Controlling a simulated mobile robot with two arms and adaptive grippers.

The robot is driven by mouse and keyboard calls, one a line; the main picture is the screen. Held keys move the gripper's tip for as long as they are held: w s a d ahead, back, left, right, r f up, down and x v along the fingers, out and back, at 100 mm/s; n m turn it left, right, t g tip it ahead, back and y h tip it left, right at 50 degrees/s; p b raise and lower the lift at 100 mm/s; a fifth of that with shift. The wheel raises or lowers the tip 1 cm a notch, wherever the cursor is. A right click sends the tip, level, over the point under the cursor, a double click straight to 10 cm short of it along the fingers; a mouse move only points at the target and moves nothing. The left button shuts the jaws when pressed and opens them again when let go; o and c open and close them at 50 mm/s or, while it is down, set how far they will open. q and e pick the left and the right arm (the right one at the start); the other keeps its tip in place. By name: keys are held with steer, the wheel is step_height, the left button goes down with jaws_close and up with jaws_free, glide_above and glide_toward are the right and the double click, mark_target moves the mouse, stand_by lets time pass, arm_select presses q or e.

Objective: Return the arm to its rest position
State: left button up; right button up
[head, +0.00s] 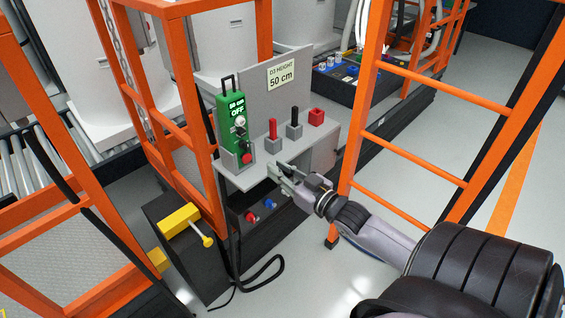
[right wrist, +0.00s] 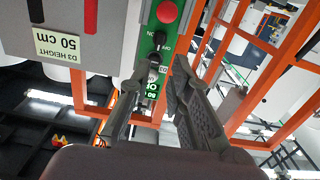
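My right arm reaches in from the lower right of the head view. Its gripper (head: 279,173) is in front of the grey control panel (head: 262,103), by the edge of its small shelf. The right wrist view shows the two fingers (right wrist: 154,82) apart, with nothing held between them. The box also shows in the right wrist view (right wrist: 150,50), upside down. My left gripper is not in view.
Orange frames rise on both sides, with a ladder-like one (head: 412,134) close to my right arm. A yellow handle (head: 180,220) juts out at lower left.

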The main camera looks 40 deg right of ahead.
steer(key=shift+s, duration=0.4)
steer(key=s+f+m+g+h, duration=0.1)
steer(key=s+f+g, duration=0.25)
steer(key=f, duration=0.75)
steer(key=s+d+f+g+h, duration=0.15)
steer(key=s+f, duration=0.25)
steer(key=f, duration=0.8)
steer(key=s+f+m+g, duration=0.1)
steer(key=s+f+g, duration=0.2)
steer(key=f, duration=0.8)
steer(key=s+a+f+n+g, duration=0.1)
steer(key=s+a+f+g, duration=0.2)
steer(key=s, duration=0.7)
steer(key=s+a+f+n+g, duration=0.1)
steer(key=s+a+f+g, duration=0.2)
steer(key=s+a+f, duration=0.5)
steer(key=s+a+f+n+g, duration=0.1)
steer(key=s+a+f+g, duration=0.2)
steer(key=s+f, duration=0.8)
steer(key=shift+s+a+y, duration=0.45)
steer(key=shift+s+a, duration=0.2)
steer(key=shift+a, duration=0.6)
